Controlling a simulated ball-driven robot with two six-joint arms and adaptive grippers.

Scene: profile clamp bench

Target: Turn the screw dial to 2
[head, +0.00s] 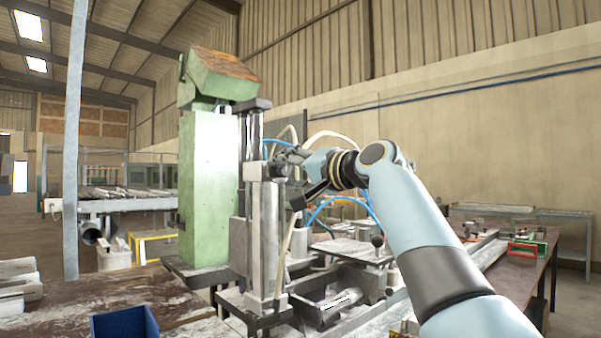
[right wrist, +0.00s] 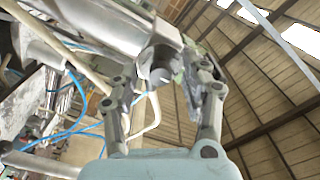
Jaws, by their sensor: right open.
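My right gripper (head: 292,160) is beside the upper part of the upright grey metal clamp (head: 265,225), its fingers pointing left. In the right wrist view my right gripper (right wrist: 163,85) is open, with one finger on each side of a round grey metal end piece (right wrist: 160,65). This piece looks like the screw dial, but its numbers and pointer cannot be read. Whether the fingers touch it, I cannot tell. In the head view the dial is too small and too covered by the gripper to make out. My left gripper is not in view.
A green press column (head: 207,190) stands just left of the clamp. Blue hoses (head: 335,203) and pale hoses loop close to my right gripper. A blue bin (head: 125,323) sits at the front left of the bench. A red-handled tool (head: 524,249) lies at the right.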

